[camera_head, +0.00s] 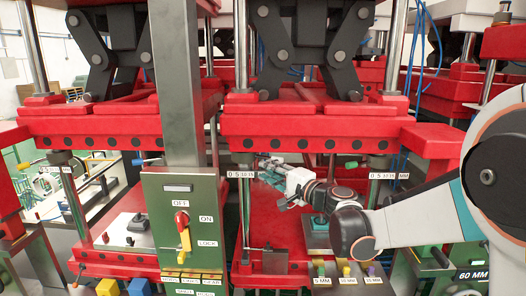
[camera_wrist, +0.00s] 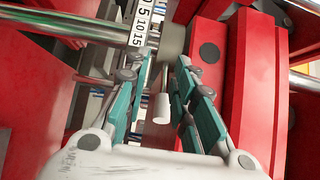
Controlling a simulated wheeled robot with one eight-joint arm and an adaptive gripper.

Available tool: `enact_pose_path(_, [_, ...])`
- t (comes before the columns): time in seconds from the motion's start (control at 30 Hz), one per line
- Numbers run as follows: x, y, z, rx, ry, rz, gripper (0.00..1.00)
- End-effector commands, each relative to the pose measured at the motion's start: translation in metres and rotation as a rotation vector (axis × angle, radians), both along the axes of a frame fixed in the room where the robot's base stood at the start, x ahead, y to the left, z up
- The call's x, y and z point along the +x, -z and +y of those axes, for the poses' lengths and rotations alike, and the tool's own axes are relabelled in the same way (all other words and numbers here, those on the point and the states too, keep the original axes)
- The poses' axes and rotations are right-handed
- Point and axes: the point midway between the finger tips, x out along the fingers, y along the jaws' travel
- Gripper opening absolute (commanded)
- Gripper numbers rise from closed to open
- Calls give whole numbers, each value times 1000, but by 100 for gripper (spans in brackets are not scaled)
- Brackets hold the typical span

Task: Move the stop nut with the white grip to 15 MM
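My gripper (camera_head: 266,170) reaches left under the red press beam to a small white scale plate (camera_head: 241,174). In the wrist view the gripper (camera_wrist: 165,62) is open, with teal pads on both sides of a white cylindrical grip (camera_wrist: 161,108). A gap shows between the pads and the grip, so I see no clear contact. The grey stop nut (camera_wrist: 172,40) sits on a metal rod beyond the fingertips. The scale (camera_wrist: 140,24) beside it reads 5, 10, 15, with the nut nearest the 15 end; its exact reading cannot be told. In the head view my gripper hides the grip.
Red press blocks (camera_wrist: 248,70) stand close right of the fingers. A control panel (camera_head: 183,225) on a steel post stands left of my arm. Other scales carry a blue grip (camera_head: 148,162) and a green grip (camera_head: 352,164). The red platen (camera_head: 285,225) lies below.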

Motion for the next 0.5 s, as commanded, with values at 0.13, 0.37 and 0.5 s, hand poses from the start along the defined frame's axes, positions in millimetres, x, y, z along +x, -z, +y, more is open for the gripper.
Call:
enact_pose_path(0.13, [0,0,0,0,0,0,24])
enact_pose_path(0.37, [-8,0,-8,0,2,0,24])
enact_pose_path(0.5, [-18,0,-15,0,0,0,24])
